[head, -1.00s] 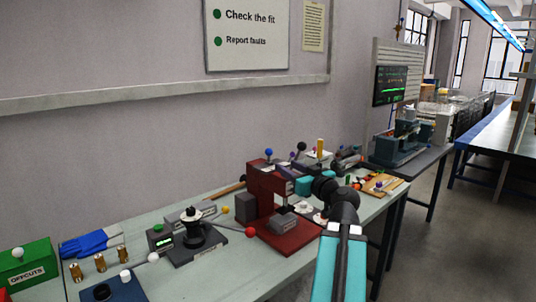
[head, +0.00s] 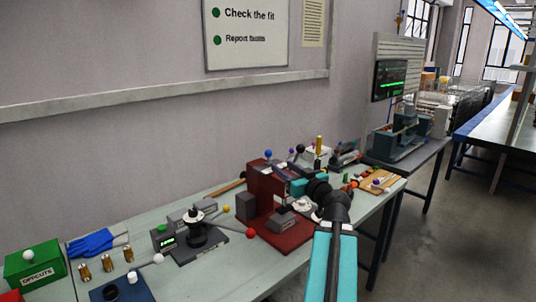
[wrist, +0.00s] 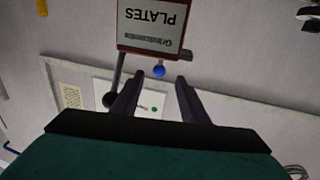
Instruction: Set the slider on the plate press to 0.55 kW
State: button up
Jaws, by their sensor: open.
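The red plate press (head: 262,190) stands on the bench in the head view, with a blue ball knob (head: 268,154) at its top. In the wrist view, which is upside down, a white sign reading PLATES (wrist: 153,24) has a red edge. The blue ball (wrist: 158,71) shows between the fingertips of my gripper (wrist: 160,79). The fingers are apart with nothing held; I cannot tell whether they touch the ball. In the head view my arm reaches to the press's right side and hides part of it; the fingertips are not clear there. No power scale or reading is legible on the press.
A grey device with a green display (head: 167,242) and a red-tipped lever (head: 250,234) stands left of the press. A green OFFCUTS box (head: 35,265) and blue gloves (head: 92,242) lie farther left. A wooden board (head: 382,181) lies right. A black ball (wrist: 109,100) is near my left finger.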

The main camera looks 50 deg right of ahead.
aim_at(269, 157)
jog(key=shift+w+r+p, duration=0.1)
jog(key=shift+w+p, duration=0.05)
jog(key=shift+p, duration=0.35)
jog(key=shift+w, duration=0.2)
jog(key=shift+p+x, duration=1.8)
jog(key=shift+x, duration=3.55)
jog(key=shift+d, duration=0.1)
grip_shut()
